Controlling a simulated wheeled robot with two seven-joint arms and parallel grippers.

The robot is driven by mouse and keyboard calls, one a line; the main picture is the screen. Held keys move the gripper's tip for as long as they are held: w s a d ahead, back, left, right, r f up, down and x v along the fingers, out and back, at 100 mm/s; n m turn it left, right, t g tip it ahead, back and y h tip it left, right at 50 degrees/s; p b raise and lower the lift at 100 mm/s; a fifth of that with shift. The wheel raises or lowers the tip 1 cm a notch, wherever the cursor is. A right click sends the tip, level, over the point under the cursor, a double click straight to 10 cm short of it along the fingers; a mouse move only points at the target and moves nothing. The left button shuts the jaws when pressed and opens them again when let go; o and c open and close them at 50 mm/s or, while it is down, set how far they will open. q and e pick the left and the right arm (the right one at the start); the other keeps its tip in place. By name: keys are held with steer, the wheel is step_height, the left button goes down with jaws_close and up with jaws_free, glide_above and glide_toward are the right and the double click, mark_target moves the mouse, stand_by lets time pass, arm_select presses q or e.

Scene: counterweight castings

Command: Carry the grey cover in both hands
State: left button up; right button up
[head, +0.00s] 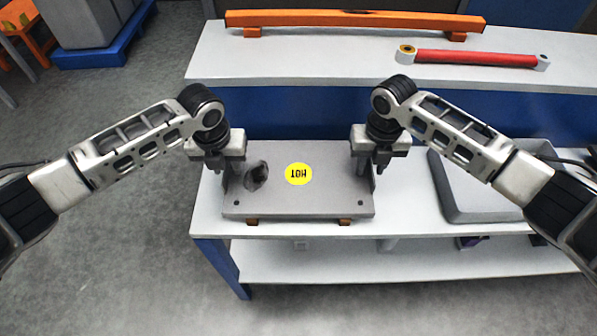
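The grey cover (300,205) is a flat plate with a yellow round label (298,174) and a dark smudge (256,176) on its left part. It lies level over orange-brown supports (344,222) on the white workbench. My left gripper (230,172) points down at the cover's left edge. My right gripper (371,172) points down at its right edge, with fingers on either side of that edge. The gripper bodies and the steep view hide the fingertips, so I cannot tell whether either is closed on the edge.
A grey tray (452,205) stands on the workbench to the right, partly behind my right arm. A raised white shelf (300,66) behind holds an orange bar (350,20) and a red rod (475,58). A lower shelf (400,265) runs beneath. Floor at left is clear.

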arm_select(q)
jaws_close()
arm_select(e)
jaws_close()
arm_select(q)
steer(key=shift+w+r, duration=0.1)
steer(key=shift+r, duration=0.05)
arm_select(e)
steer(key=shift+w+r, duration=0.1)
stand_by(0.9)
